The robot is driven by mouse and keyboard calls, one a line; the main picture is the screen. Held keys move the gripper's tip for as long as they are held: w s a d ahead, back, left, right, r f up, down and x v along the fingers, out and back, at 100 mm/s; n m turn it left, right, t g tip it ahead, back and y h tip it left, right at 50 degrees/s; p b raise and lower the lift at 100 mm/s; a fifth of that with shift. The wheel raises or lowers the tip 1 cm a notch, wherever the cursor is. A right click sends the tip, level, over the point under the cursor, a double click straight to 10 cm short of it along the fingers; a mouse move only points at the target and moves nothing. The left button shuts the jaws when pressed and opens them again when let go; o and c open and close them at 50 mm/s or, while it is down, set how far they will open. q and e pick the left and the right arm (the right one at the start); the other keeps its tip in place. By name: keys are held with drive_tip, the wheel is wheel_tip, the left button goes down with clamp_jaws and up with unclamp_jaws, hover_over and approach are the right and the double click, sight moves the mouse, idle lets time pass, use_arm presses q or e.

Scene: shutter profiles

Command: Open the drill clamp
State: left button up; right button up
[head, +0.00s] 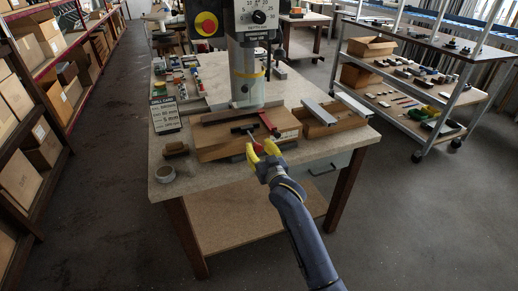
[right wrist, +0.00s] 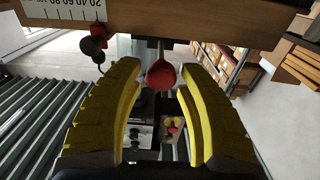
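The drill clamp (head: 243,128) is a dark bar on the wooden fixture under the drill press, with a red handle (head: 256,142) at its front. In the right wrist view the rounded red handle end (right wrist: 161,75) sits on a thin metal stem. My right gripper (head: 261,149) has yellow fingers and is at the front of the fixture. Its fingers are open on both sides of the red handle, with gaps visible on each side. A second red lever (head: 268,122) stands to the right on the fixture; a red-and-black knob (right wrist: 93,38) also shows in the wrist view. My left gripper is not in view.
The drill press column (head: 246,75) rises behind the fixture. A drill card (head: 165,114) stands at left, with a small brown block (head: 175,149) and a grey ring (head: 165,174) near the table's left edge. Light profiles (head: 320,112) lie on wood at right.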

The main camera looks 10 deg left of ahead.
drive_tip(key=shift+f, duration=0.1)
drive_tip(key=shift+s+d, duration=0.1)
drive_tip(key=shift+s, duration=0.05)
drive_tip(key=v, duration=1.1)
drive_tip(key=shift+s, duration=0.25)
drive_tip(key=shift+d, duration=0.1)
